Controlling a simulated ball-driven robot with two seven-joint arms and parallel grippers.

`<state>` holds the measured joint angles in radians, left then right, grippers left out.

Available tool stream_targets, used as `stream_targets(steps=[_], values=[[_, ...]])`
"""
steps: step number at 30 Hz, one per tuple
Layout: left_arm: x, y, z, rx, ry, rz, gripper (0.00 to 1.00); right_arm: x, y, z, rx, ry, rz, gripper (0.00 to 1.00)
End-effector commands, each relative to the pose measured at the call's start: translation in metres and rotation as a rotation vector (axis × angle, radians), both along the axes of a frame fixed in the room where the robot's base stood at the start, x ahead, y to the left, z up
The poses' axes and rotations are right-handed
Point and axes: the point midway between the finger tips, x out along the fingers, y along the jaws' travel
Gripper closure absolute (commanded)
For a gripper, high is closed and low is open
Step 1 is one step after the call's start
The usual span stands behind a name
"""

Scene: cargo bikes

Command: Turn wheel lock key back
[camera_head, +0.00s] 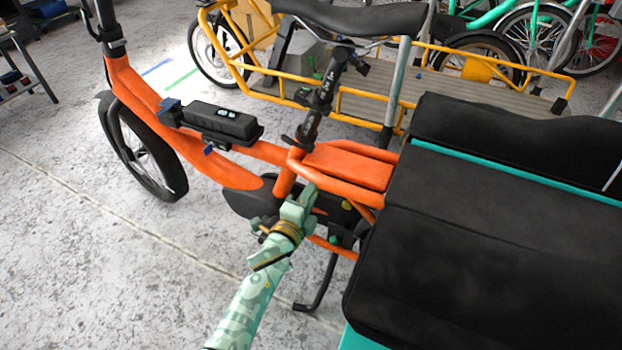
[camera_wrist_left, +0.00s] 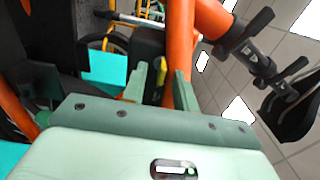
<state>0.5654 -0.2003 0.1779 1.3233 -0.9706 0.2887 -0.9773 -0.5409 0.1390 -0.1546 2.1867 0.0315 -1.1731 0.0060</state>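An orange cargo bike (camera_head: 345,165) stands in the middle of the head view. My left gripper (camera_head: 308,194) is at its frame, just below the orange tubes under the seat post. In the left wrist view the two green fingers (camera_wrist_left: 162,84) stand apart, with a small yellow piece (camera_wrist_left: 161,70) showing between or just beyond them. I cannot tell whether this piece is the lock key or whether a finger touches it. An orange frame tube (camera_wrist_left: 181,45) runs close to the right finger. The wheel lock itself is not clearly visible. My right gripper is not in view.
Black padded cushions (camera_head: 480,235) on a teal body fill the right side, close to my left arm. A black battery (camera_head: 222,122) sits on the orange frame. A yellow cargo bike (camera_head: 350,100) stands behind. The concrete floor (camera_head: 90,260) at left is clear.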

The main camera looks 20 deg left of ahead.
Motion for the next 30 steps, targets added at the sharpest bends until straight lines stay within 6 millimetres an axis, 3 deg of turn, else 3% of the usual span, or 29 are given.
stream_targets(steps=[12,13,16,30], values=[[0.0025,-0.0056,0.0006,0.000,0.000,0.001,0.71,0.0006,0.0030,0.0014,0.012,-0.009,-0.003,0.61],[0.0024,-0.0056,0.0005,-0.001,0.000,0.001,0.74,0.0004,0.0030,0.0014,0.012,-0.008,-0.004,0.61],[0.0024,-0.0056,0.0004,-0.001,0.000,0.001,1.00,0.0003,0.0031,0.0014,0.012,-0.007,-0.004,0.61],[0.0022,-0.0056,0.0009,-0.060,0.002,0.000,1.00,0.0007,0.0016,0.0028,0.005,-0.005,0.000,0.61]])
